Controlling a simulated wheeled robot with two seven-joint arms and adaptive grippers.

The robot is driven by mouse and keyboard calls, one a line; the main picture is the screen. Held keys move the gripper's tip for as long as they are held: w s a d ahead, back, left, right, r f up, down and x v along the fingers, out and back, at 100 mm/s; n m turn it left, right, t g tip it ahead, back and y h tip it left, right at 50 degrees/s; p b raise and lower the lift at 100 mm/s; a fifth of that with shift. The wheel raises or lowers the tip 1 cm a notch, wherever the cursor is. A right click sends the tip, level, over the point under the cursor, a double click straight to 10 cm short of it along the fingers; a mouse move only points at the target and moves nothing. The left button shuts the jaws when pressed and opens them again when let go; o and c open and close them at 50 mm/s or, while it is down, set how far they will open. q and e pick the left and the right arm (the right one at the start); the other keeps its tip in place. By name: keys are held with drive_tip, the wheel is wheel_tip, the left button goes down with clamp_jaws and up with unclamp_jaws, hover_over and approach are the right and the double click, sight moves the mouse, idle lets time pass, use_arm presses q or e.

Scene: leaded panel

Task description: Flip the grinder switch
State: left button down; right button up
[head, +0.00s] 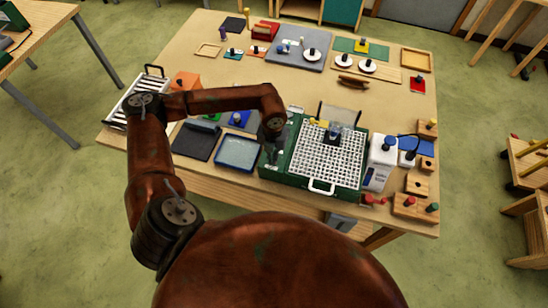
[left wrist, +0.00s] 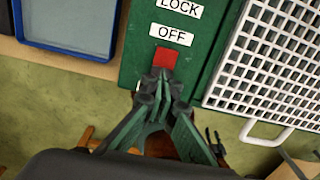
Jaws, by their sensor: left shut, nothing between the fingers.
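The grinder is a green box (head: 283,172) with a white grid top, at the front of the table. Its green face (left wrist: 205,62) fills the middle of the left wrist view. A red switch (left wrist: 165,57) sits there below a white OFF label (left wrist: 171,34), with a LOCK label (left wrist: 179,8) above that. My left gripper (left wrist: 163,76) is shut and empty, its tips right at the near edge of the red switch. I cannot tell whether they touch it. In the head view my left gripper (head: 272,154) is over the grinder's left end. My right gripper is not seen.
A blue-rimmed tray (head: 238,153) stands just left of the grinder. A white bottle (head: 379,165) and wooden blocks with coloured knobs (head: 416,207) stand to its right. A white handle (head: 322,186) sticks out at the grinder's front. The table's middle behind it is fairly clear.

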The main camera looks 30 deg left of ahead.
use_arm(q)
drive_tip(key=shift+r+p, duration=1.6)
drive_tip(key=shift+r, duration=1.9)
